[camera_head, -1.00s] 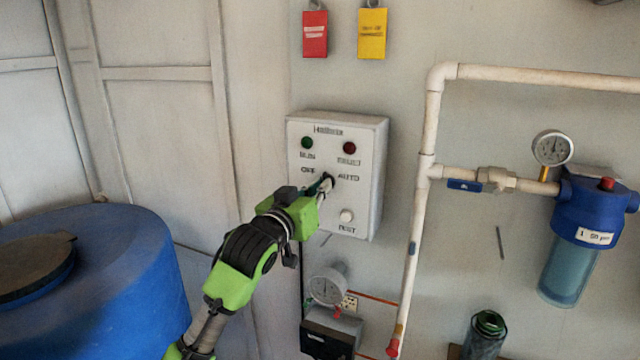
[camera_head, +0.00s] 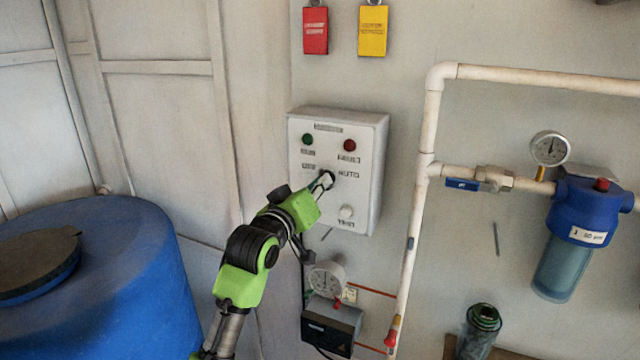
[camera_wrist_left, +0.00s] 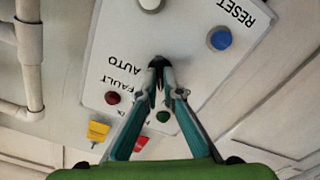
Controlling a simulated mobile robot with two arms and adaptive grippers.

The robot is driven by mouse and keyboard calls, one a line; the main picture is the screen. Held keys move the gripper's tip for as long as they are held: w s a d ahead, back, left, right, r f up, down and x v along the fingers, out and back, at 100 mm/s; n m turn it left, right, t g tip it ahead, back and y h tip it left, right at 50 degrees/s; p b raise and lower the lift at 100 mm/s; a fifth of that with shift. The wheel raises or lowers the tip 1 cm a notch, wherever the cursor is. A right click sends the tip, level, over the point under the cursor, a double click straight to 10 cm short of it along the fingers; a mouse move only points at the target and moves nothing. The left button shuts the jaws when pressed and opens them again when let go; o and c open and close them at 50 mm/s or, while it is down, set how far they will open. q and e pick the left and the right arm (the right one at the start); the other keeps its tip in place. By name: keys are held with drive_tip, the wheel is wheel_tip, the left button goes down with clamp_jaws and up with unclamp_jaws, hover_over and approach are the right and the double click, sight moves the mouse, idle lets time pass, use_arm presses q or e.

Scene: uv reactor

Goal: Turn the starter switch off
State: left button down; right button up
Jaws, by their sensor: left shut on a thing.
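The starter switch (camera_wrist_left: 153,72) is a small dark knob on the face of the white control box (camera_head: 372,150), between the OFF and AUTO labels. My left gripper (camera_head: 325,181) reaches it from the lower left. In the left wrist view the teal fingers of my left gripper (camera_wrist_left: 162,66) converge on the knob, with their tips shut on it. The fingers hide most of the knob, so I cannot tell which way it points. My right gripper is not in view.
The box has a green lamp (camera_head: 307,139), a red lamp (camera_head: 349,145), a white button (camera_head: 346,213) and a blue RESET button (camera_wrist_left: 220,38). White pipes (camera_head: 419,210) run right of it. A blue barrel (camera_head: 130,275) stands left.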

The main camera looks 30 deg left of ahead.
use_arm(q)
drive_tip(key=c, duration=2.2)
unclamp_jaws()
drive_tip(key=shift+s, duration=0.1)
drive_tip(key=s, duration=1.1)
drive_tip(key=shift+s+d, duration=0.35)
drive_tip(key=shift+s, duration=0.05)
